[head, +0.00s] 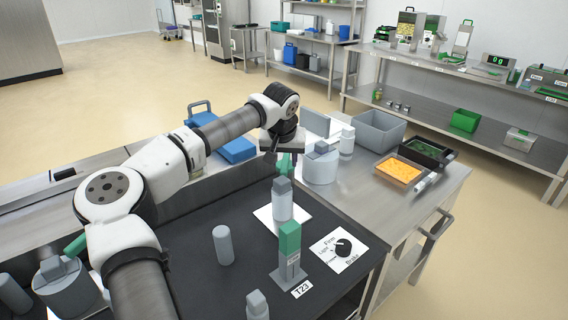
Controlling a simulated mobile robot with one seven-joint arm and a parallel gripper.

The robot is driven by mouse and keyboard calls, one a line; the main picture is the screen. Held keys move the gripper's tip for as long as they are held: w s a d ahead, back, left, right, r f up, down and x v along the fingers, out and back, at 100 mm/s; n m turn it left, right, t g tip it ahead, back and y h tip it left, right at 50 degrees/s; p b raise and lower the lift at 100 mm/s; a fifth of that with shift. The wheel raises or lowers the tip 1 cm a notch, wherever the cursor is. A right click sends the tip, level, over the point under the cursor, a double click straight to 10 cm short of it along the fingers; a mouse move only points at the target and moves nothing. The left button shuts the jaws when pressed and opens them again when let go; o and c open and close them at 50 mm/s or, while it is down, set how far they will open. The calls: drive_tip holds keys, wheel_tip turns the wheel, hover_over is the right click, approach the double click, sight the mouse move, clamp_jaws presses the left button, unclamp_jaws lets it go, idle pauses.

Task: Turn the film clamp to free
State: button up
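No part in the head view is legibly marked as the film clamp, so I cannot tell which one it is. My gripper (283,152) is over the far part of the black work surface, pointing down. A small green part (285,166) shows just below it, partly hidden; I cannot tell whether they touch. The fingers are too small and covered to read. Nearer stands a green-topped grey upright (289,250) with a label reading like "T23". To its right, a black knob (343,247) sits on a white plate with words like "Light", "Firm" and "Brake".
Grey cylinders (223,245) and a capped grey bottle (282,200) stand on the black surface (190,275). A round grey container (321,166), a white bottle (347,142), a grey bin (378,131) and an orange-filled tray (399,171) stand on the steel table. A blue case (236,150) lies behind my arm.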

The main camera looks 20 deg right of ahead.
sight(285, 163)
drive_tip(key=shift+x, duration=1.45)
drive_tip(key=shift+c, duration=0.3)
clamp_jaws()
